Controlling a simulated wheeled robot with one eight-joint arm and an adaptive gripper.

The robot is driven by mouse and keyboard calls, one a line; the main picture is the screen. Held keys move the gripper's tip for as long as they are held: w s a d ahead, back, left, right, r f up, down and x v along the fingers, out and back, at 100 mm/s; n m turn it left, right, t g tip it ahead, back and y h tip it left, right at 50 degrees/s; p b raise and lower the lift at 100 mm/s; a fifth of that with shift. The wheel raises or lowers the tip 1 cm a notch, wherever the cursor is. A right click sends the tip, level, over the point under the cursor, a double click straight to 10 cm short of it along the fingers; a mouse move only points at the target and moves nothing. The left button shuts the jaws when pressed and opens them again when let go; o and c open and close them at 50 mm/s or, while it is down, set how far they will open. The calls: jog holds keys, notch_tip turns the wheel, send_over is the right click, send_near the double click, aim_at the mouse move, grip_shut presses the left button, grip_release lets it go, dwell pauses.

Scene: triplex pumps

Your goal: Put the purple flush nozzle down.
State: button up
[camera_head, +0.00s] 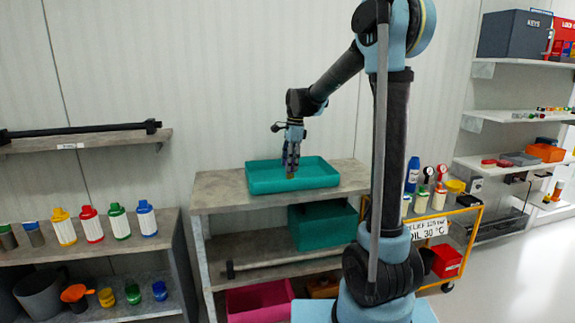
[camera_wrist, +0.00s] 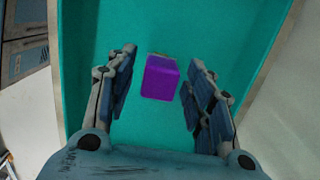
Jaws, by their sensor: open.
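The purple flush nozzle (camera_wrist: 160,78) lies between my gripper's fingers in the wrist view, with clear gaps on both sides. Teal surface shows around it, and a small greenish part shows at its far end. My gripper (camera_wrist: 158,95) is open and points down. In the head view my gripper (camera_head: 291,170) is over the teal tray (camera_head: 265,185), which sits on a grey shelf unit. The nozzle is hard to make out in the head view, where the fingers cover that spot.
The grey shelf top (camera_head: 215,192) has bare room left of the tray. A teal bin (camera_head: 322,228) and a pink bin (camera_head: 260,300) are on lower levels. Several coloured bottles (camera_head: 92,225) stand on the left shelf. A yellow cart (camera_head: 470,225) stands at right.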

notch_tip(320, 180, up, 12)
jog(key=d, duration=0.1)
jog(key=shift+d, duration=0.25)
jog(key=s+d+f+n+t, duration=0.1)
jog(key=s+d+f+n, duration=0.4)
jog(key=s, duration=0.4)
jog(key=s+d+f+n+h, duration=0.15)
jog(key=s+d+f, duration=0.25)
jog(key=s+d, duration=0.4)
jog(key=s+d+f+n+t+y, duration=0.1)
jog(key=s+d+f+n, duration=0.4)
jog(key=s, duration=0.5)
jog(key=s+d+f+n, duration=0.2)
jog(key=s+f+n, duration=0.1)
jog(key=s+f, duration=0.4)
notch_tip(320, 180, down, 2)
jog(key=shift+s+f+t+h, duration=0.2)
jog(key=shift+t+h, duration=0.1)
jog(key=shift+h, duration=0.15)
jog(key=shift+n, duration=0.25)
